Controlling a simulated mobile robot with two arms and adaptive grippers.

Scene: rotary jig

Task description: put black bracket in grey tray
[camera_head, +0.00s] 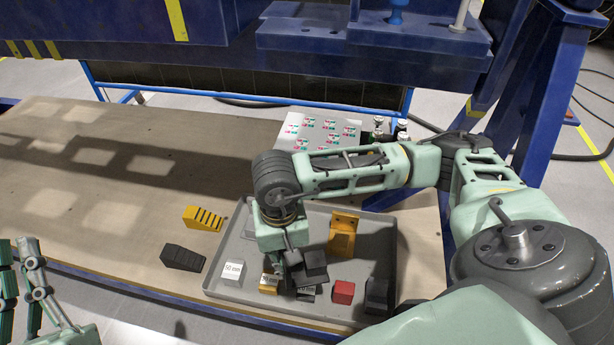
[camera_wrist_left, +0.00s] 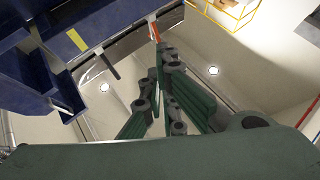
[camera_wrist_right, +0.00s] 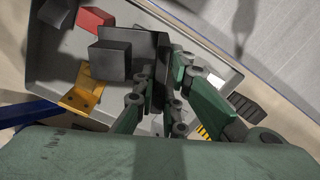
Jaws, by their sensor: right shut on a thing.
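The grey tray (camera_head: 378,248) lies near the front edge of the wooden table. My right gripper (camera_head: 290,262) points down over the tray and is shut on the black bracket (camera_head: 316,264). In the right wrist view, the bracket's thin dark plate (camera_wrist_right: 150,48) runs between the fingertips (camera_wrist_right: 158,92), with a dark block beside it. I cannot tell whether the bracket touches the tray floor. My left gripper (camera_wrist_left: 162,95) is away from the tray, at the left edge of the head view; its finger gap is unclear.
In the tray are a yellow bracket (camera_head: 343,236), a red cube (camera_head: 343,292), a white labelled block (camera_head: 232,271), a small yellow block (camera_head: 269,284) and a dark block (camera_head: 376,294). A yellow-black striped wedge (camera_head: 203,218) and a black wedge (camera_head: 183,257) lie left of it.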

